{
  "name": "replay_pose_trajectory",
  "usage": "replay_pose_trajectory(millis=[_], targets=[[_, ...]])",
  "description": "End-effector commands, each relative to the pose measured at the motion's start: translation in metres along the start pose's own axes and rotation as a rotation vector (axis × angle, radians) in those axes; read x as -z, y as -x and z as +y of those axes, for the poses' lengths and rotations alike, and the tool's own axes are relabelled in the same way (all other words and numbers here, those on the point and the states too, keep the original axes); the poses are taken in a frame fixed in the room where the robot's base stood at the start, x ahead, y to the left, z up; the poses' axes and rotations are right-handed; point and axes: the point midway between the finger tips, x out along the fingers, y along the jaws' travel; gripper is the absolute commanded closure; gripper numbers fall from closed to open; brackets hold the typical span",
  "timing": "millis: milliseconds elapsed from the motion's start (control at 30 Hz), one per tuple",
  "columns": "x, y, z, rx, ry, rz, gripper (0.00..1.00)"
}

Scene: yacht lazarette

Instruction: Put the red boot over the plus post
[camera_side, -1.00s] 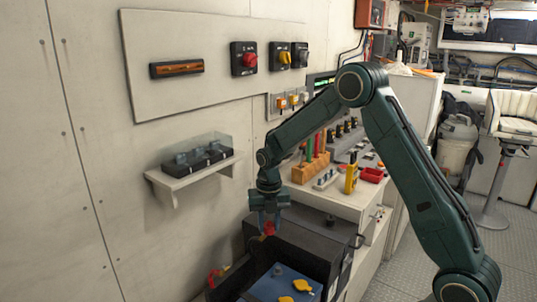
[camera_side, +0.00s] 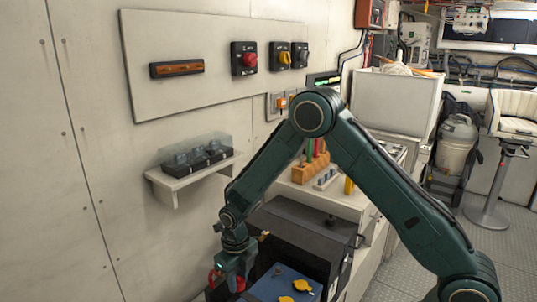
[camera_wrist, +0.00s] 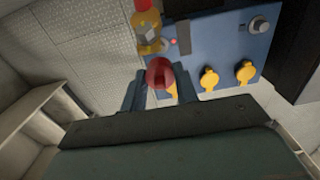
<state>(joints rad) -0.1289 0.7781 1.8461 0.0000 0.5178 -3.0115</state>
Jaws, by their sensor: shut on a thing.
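My gripper (camera_wrist: 158,88) is shut on the red boot (camera_wrist: 161,74), which sits between the two fingertips in the wrist view. In the side view my gripper (camera_side: 236,277) is low at the left edge of the blue battery (camera_side: 268,290), with the boot (camera_side: 240,285) partly hidden by the fingers. In the wrist view, a brass-coloured clamp (camera_wrist: 149,46) with a red and yellow cable end (camera_wrist: 146,20) lies at the battery's (camera_wrist: 222,32) left edge, just beyond the boot. I cannot make out the plus post clearly. The boot appears apart from the clamp.
Yellow caps (camera_wrist: 208,78) (camera_wrist: 245,72) sit on the battery, and a grey post (camera_wrist: 259,25) stands at its far corner. A dark box (camera_side: 305,235) stands behind the battery. A wall shelf (camera_side: 190,180) is above left.

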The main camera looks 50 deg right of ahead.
Motion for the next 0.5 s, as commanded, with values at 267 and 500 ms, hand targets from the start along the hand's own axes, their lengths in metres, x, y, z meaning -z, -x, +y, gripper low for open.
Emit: replay_pose_trajectory(millis=[267,500], targets=[[0.000,-0.006,0.000,0.000,-0.002,0.000,0.91],[0.000,-0.017,-0.001,0.000,-0.003,0.001,0.91]])
